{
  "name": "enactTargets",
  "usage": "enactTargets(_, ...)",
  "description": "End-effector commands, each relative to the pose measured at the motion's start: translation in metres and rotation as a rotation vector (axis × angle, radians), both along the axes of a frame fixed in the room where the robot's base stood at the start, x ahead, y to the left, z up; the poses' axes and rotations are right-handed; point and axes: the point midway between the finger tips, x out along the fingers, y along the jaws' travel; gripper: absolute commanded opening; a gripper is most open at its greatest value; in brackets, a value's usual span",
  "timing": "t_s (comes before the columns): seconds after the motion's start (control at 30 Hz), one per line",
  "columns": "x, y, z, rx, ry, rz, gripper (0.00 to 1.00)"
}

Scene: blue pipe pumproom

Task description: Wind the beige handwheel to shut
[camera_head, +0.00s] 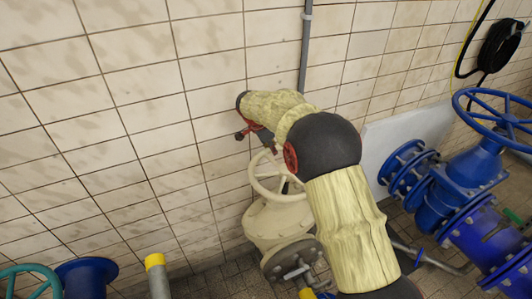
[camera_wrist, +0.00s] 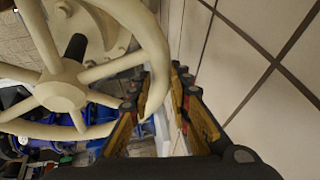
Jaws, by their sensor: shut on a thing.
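The beige handwheel (camera_head: 263,177) sits on top of a beige valve body (camera_head: 268,222) against the tiled wall in the head view. Its right part is hidden behind my arm. In the wrist view the handwheel (camera_wrist: 62,92) fills the left half, with its hub, spokes and thick rim close to the camera. My gripper (camera_wrist: 160,90) has its fingers on either side of the rim and is shut on it.
A tiled wall (camera_head: 130,110) stands close behind the valve. Blue valves and pipes (camera_head: 450,190) with a blue handwheel (camera_head: 500,115) are at the right. A teal handwheel (camera_head: 30,280) and a yellow-topped post (camera_head: 156,265) are at the lower left. A grey pipe (camera_head: 305,50) runs up the wall.

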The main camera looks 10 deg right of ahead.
Motion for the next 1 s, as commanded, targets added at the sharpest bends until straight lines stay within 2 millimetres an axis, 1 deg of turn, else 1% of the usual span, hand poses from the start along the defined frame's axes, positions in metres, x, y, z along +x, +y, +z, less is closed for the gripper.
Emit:
enactTargets(0.03, 0.000, -0.007, -0.003, -0.003, 0.006, -0.046, 0.00)
enactTargets(0.27, 0.002, -0.033, -0.002, -0.002, 0.006, -0.266, 0.00)
enactTargets(0.6, -0.006, -0.069, -0.002, -0.003, 0.007, -0.587, 0.00)
enactTargets(0.8, -0.015, -0.086, -0.002, -0.002, 0.008, -0.756, 0.00)
enactTargets(1.0, -0.024, -0.097, -0.002, -0.003, 0.007, -0.885, 0.00)
